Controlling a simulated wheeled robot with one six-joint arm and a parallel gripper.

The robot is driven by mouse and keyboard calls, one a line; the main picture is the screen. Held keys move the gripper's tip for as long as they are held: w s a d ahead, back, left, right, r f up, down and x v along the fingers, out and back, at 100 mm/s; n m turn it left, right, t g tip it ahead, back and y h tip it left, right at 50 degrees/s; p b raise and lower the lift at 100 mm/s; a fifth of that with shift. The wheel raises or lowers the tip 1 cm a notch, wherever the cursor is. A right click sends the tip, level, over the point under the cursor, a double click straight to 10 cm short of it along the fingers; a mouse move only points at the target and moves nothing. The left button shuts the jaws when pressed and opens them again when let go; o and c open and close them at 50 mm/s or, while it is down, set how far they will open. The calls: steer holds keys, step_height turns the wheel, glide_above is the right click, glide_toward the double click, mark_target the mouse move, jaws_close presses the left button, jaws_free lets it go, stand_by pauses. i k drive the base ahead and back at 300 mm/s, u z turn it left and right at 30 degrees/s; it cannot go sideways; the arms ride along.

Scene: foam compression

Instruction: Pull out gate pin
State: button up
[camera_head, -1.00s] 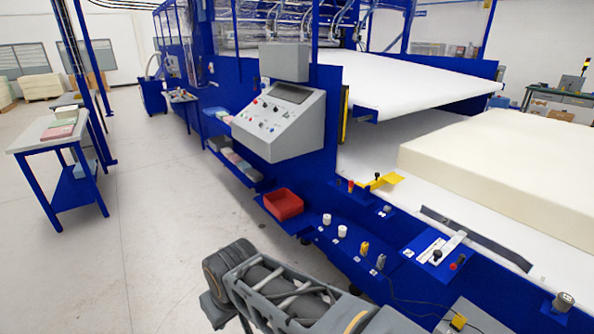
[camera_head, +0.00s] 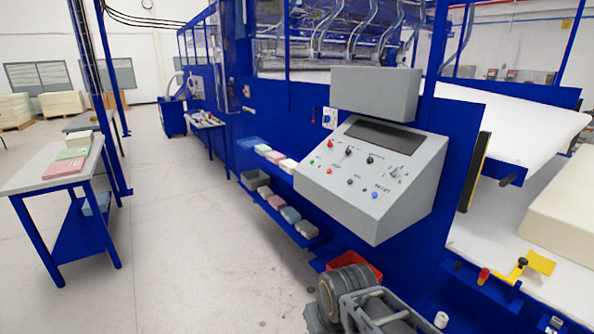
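A small red-capped pin (camera_head: 483,276) stands on the blue machine ledge at the lower right; I cannot tell for sure that it is the gate pin. Just right of it is a yellow bracket (camera_head: 514,273) with a black knob (camera_head: 522,261) on top. A yellow plate (camera_head: 541,262) lies beside the bracket at the edge of the white bed. Part of my arm shows at the bottom centre, left of and apart from these parts. My gripper is outside the picture.
A grey control console (camera_head: 370,180) juts out from the blue machine at centre. A red bin (camera_head: 362,266) sits low behind my arm. A cream foam block (camera_head: 570,215) lies on the bed at right. A side table (camera_head: 38,172) stands left. The floor aisle between is clear.

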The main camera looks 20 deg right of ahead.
mark_target(485, 272)
steer(key=z, duration=0.95)
steer(key=i, duration=1)
steer(key=z, duration=1.45)
steer(key=i, duration=0.3)
